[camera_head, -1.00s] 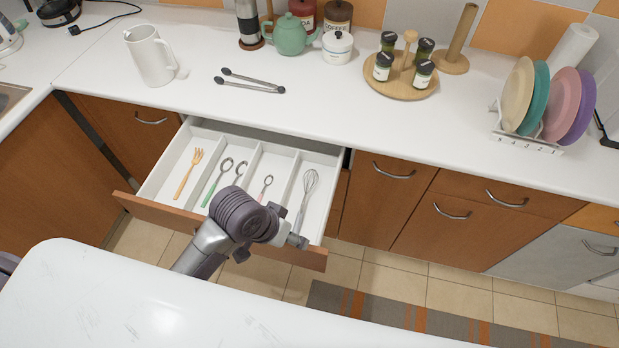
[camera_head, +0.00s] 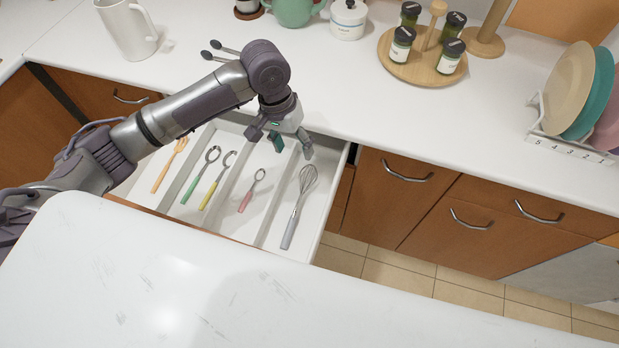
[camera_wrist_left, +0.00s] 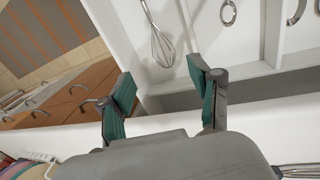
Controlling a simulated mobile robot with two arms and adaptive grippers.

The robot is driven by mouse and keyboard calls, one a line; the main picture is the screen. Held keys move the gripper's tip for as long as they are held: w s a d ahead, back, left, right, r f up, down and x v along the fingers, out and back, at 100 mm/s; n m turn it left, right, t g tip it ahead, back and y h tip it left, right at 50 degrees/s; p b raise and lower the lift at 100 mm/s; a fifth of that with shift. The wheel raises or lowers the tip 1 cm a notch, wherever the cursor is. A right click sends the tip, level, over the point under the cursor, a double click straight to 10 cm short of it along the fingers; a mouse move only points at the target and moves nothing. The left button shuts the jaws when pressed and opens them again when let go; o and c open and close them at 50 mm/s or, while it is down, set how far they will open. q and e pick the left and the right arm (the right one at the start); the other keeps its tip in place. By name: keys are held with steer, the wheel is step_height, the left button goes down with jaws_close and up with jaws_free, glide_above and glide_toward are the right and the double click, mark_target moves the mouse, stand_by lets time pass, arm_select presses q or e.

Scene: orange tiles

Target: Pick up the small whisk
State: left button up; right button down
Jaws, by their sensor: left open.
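The small whisk (camera_head: 298,206) lies in the rightmost compartment of the open drawer (camera_head: 328,200). It has a grey handle toward the drawer front and a wire head toward the back. In the left wrist view the whisk (camera_wrist_left: 160,42) lies beyond the fingertips, near the top middle. My left gripper (camera_head: 291,146) is open and empty, above the back edge of the drawer, close to the wire head but apart from it. Its two green-padded fingers (camera_wrist_left: 163,88) are spread wide in the left wrist view. My right gripper is not in view.
Several other utensils lie left of the whisk, including a pink-handled one (camera_head: 252,190) and an orange fork (camera_head: 170,164). Dividers separate the compartments. A white tabletop (camera_head: 230,285) stands in front. On the counter are tongs (camera_head: 224,48) and a spice rack (camera_head: 421,68).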

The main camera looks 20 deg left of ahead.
mark_target(304, 176)
arm_select(q)
steer(key=d+f, duration=0.1)
steer(key=f, duration=0.8)
steer(key=d+f+p, duration=0.1)
steer(key=f, duration=0.4)
steer(key=shift+s+d, duration=0.1)
steer(key=shift+d, duration=0.25)
steer(key=c, duration=0.8)
